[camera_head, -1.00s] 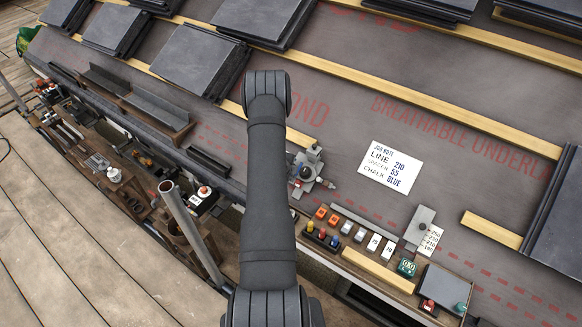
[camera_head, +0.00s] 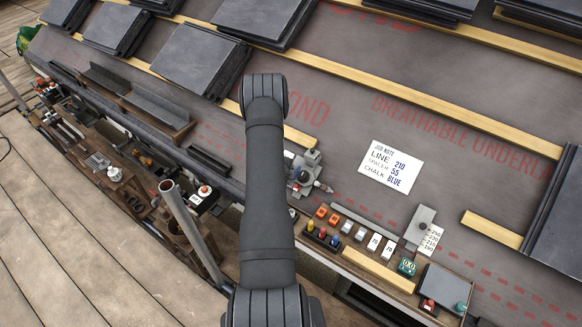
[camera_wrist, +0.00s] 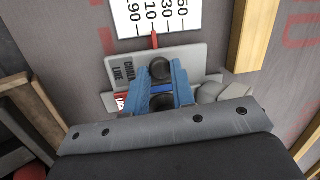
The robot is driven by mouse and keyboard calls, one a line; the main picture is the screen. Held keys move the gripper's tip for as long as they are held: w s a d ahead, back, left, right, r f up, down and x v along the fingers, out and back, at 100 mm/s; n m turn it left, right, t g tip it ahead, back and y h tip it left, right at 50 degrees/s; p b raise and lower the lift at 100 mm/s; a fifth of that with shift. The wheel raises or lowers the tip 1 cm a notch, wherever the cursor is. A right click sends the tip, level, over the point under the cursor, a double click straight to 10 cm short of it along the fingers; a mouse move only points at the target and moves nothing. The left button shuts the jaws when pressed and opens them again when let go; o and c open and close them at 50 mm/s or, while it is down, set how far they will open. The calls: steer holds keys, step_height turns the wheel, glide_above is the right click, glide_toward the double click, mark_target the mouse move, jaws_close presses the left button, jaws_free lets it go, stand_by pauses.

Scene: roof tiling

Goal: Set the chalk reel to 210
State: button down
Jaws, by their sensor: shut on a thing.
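The chalk reel (camera_wrist: 195,62) is a light grey plate lettered CHALK LINE in the wrist view. A dark round knob (camera_wrist: 160,68) stands on it. A red pointer (camera_wrist: 155,40) at its upper edge points to a white scale (camera_wrist: 160,15), close to the mark whose number ends in 10; the top of the scale is cut off. My gripper (camera_wrist: 160,84) has its blue jaws on either side of the knob and is shut on it. In the head view my arm hides most of this spot. The job note (camera_head: 390,167) reads LINE 210, SPACER 55, CHALK BLUE.
A yellow batten (camera_wrist: 250,40) runs close at the right in the wrist view. In the head view, a tray of coloured blocks and buttons (camera_head: 372,250) lies below the note. A grey plate (camera_head: 420,225) with a numbered card stands right of it. Slates (camera_head: 200,60) lie above.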

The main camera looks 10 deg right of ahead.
steer(key=c, duration=1.2)
jaws_free()
steer(key=shift+c, duration=0.2)
steer(key=shift+r, duration=0.1)
steer(key=v, duration=1.7)
steer(key=x, duration=1.7)
